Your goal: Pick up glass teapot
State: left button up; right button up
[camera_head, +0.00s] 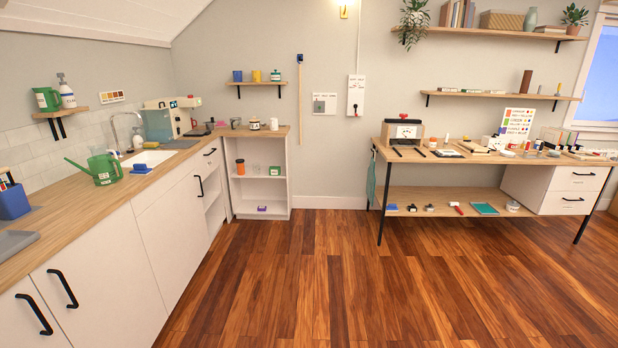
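I cannot make out a glass teapot for certain in the head view. Several small vessels stand on the far end of the counter (262,132), among them a pale jar with a dark lid (254,124) and a grey cup (235,123). They are too small to tell whether one is the teapot. Neither of my grippers is in view.
A green watering can (104,169) stands on the left counter by the sink (150,158). An espresso machine (160,122) stands further back. A workbench (480,156) with many small items is at the right. The wooden floor (320,280) between is clear.

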aim_at(236, 124)
jog(key=i, duration=3.55)
